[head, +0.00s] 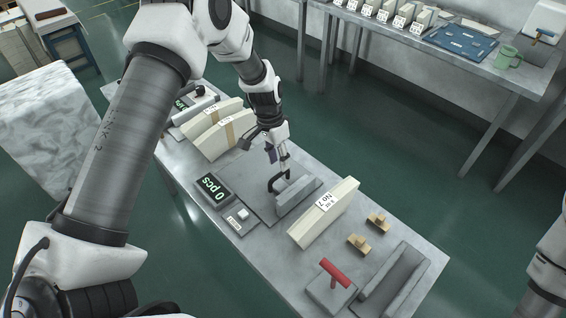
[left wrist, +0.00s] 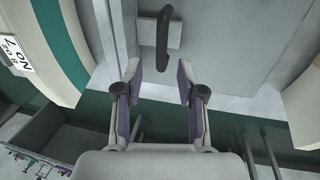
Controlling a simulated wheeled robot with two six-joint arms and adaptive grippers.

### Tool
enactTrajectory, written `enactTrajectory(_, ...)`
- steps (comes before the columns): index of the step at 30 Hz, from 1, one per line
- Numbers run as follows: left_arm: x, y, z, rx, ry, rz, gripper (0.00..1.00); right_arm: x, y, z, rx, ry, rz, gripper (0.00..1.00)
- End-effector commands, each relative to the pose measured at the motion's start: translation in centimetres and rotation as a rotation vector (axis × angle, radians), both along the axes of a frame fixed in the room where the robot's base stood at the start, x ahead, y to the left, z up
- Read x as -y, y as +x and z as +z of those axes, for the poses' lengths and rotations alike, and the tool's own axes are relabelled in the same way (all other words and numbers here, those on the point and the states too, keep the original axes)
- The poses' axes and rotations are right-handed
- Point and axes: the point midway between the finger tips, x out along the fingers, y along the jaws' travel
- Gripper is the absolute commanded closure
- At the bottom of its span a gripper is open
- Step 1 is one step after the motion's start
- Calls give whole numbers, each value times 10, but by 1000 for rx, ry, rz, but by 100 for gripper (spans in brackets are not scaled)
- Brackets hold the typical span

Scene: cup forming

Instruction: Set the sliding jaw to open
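The sliding jaw appears to be the grey block (head: 300,196) on the grey plate in the middle of the table. A black curved handle (head: 279,183) stands at its left side. The handle also shows in the left wrist view (left wrist: 163,42), fixed to a small grey block. My left gripper (head: 283,160) is above the handle, pointing down. In the left wrist view my left gripper (left wrist: 159,85) has its two fingers apart with nothing between them, and the handle lies ahead of the tips. My right gripper is out of view.
A cream block labelled No 7 (head: 322,216) stands right of the jaw. A counter reading 0 pcs (head: 213,188) is at the left. Two wooden pieces (head: 376,222), a red-handled lever (head: 334,272) and a grey channel (head: 396,282) are at the table's near right. More cream blocks (head: 213,136) stand behind.

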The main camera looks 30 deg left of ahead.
Motion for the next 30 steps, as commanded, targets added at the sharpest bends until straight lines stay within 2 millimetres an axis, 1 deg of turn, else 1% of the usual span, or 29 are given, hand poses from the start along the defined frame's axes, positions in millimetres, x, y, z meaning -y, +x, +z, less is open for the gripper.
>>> enactTrajectory(1,2,-2,-8,-4,1,1,61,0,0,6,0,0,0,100)
enactTrajectory(3,4,-2,-20,-3,0,0,61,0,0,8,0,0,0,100)
enactTrajectory(6,6,-2,-31,-1,0,2,61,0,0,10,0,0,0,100)
enactTrajectory(9,7,-3,-36,0,0,2,61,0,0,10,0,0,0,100)
enactTrajectory(14,7,-3,-36,1,0,2,61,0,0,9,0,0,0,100)
enactTrajectory(17,7,-3,-36,1,0,2,93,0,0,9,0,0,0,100)
enactTrajectory(18,7,-3,-36,1,1,2,100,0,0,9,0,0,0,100)
enactTrajectory(23,7,-3,-36,0,0,2,100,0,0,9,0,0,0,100)
enactTrajectory(26,3,-1,-37,-1,0,3,100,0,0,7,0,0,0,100)
enactTrajectory(28,-6,3,-38,2,-2,5,100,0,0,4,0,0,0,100)
enactTrajectory(30,-20,8,-39,2,-2,6,100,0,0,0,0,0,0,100)
